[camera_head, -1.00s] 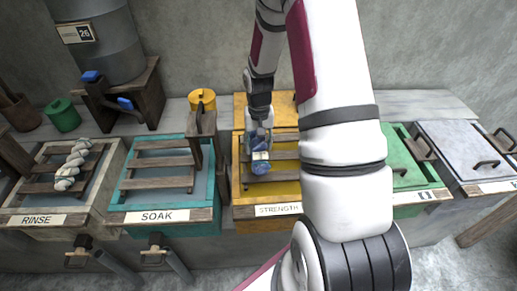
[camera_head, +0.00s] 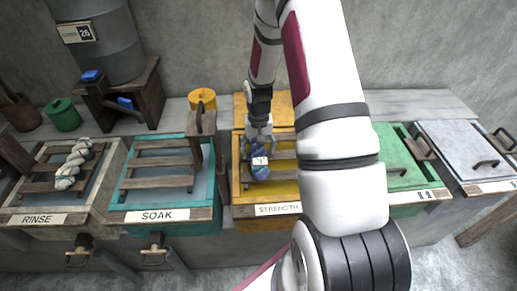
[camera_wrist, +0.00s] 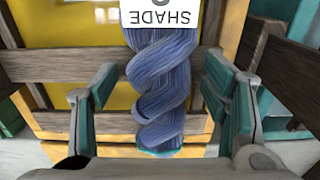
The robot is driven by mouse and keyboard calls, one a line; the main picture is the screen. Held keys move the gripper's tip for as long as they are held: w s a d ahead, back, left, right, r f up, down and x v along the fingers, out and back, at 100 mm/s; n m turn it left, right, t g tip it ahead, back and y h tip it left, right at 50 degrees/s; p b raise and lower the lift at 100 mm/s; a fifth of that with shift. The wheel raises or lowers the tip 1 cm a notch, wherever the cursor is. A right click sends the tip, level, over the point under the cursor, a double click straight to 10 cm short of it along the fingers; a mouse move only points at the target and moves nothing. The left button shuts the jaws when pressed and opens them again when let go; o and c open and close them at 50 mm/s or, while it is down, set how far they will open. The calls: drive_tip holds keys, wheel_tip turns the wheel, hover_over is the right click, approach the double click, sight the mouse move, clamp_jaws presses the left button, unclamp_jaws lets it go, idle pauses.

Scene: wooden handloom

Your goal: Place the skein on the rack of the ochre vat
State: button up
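The blue twisted skein (camera_head: 260,168), with a white tag, lies on the wooden rack slats (camera_head: 284,168) of the ochre vat (camera_head: 241,213), labelled STRENGTH. In the wrist view the skein (camera_wrist: 165,85) runs between the two fingers, and its tag (camera_wrist: 160,12) reads SHADE. My gripper (camera_head: 263,144) is at the far part of the skein. In the wrist view my gripper (camera_wrist: 168,95) is open, with a visible gap between each finger and the skein. My arm hides the right part of the ochre vat.
A pale skein (camera_head: 74,165) lies on the RINSE vat's rack at the left. The teal SOAK vat (camera_head: 185,215) has a bare rack, with a dark wooden post (camera_head: 203,125) beside the ochre vat. A green vat (camera_head: 400,165) and a grey-lidded vat (camera_head: 465,150) stand right.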

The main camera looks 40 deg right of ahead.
wheel_tip(320, 180, up, 11)
wheel_tip(320, 180, up, 9)
drive_tip(key=n, duration=0.1)
hover_over(258, 147)
drive_tip(key=s+a, duration=0.2)
drive_tip(key=a, duration=0.2)
drive_tip(key=s+a+r+n+t, duration=0.2)
drive_tip(key=s+a+r, duration=0.3)
drive_tip(key=r, duration=0.4)
drive_tip(key=s+a+r+n+t, duration=0.1)
drive_tip(key=s+a+r+n, duration=0.1)
drive_tip(key=s+a, duration=0.3)
drive_tip(key=s+a+r+n+t, duration=0.1)
drive_tip(key=s+a+r, duration=0.3)
drive_tip(key=s, duration=0.6)
drive_tip(key=shift+s+a+r+n, duration=0.4)
drive_tip(key=shift+a, duration=0.45)
